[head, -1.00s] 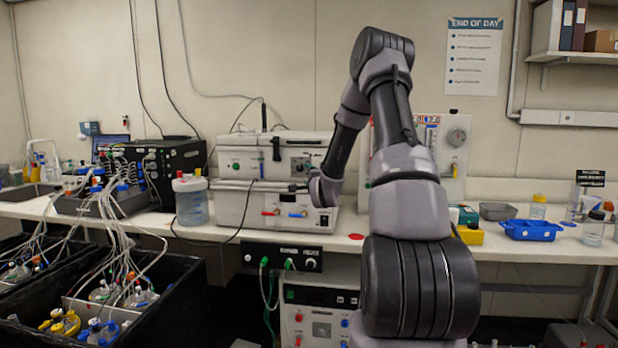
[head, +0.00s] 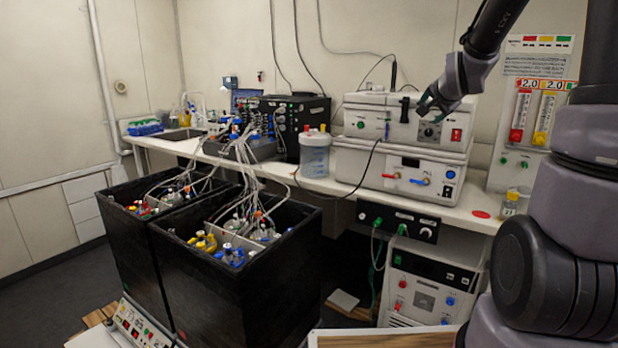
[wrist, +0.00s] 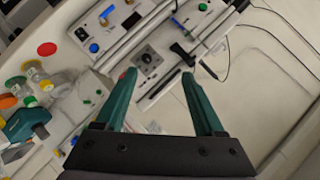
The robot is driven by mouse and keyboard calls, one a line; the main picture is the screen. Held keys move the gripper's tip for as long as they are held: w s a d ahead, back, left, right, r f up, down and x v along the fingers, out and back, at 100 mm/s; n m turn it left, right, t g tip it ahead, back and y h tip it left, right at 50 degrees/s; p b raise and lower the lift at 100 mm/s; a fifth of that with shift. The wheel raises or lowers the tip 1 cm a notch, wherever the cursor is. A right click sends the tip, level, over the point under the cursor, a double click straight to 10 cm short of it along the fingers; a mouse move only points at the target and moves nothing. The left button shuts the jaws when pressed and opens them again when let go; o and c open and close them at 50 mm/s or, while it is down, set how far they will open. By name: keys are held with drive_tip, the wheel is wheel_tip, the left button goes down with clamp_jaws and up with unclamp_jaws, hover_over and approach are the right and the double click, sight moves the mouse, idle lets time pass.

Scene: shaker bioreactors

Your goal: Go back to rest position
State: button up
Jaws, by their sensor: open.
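My gripper (wrist: 160,78) is open, with its two green fingers apart and nothing between them in the wrist view. In the head view my gripper (head: 428,104) is at the upper right, close in front of the stacked white instrument boxes (head: 365,125). In the wrist view the fingers point toward the front panel of these boxes (wrist: 140,35), near a black knob (wrist: 147,58) and a black handle (wrist: 180,50). I cannot tell whether a fingertip touches the panel. My arm fills the right side of the head view.
Two black bins (head: 255,290) with tubed bottles stand at the front left. A jar (head: 315,155) stands on the bench (head: 340,188), left of the boxes. A flowmeter panel (head: 525,125) is on the wall at right. The floor (head: 50,260) at left is clear.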

drive_tip(key=s+a+r+n+g+y, duration=0.1)
drive_tip(key=s+a+n, duration=0.3)
drive_tip(key=s, duration=1.1)
drive_tip(key=s+a+r+n+g+y, duration=0.1)
drive_tip(key=s+a+n+g, duration=0.3)
drive_tip(key=s, duration=1.2)
drive_tip(key=shift+a+r+g+y, duration=0.3)
drive_tip(key=shift+a+r+y, duration=0.1)
drive_tip(key=shift+a+y, duration=0.4)
drive_tip(key=shift+w+d, duration=0.1)
drive_tip(key=shift+c, duration=0.3)
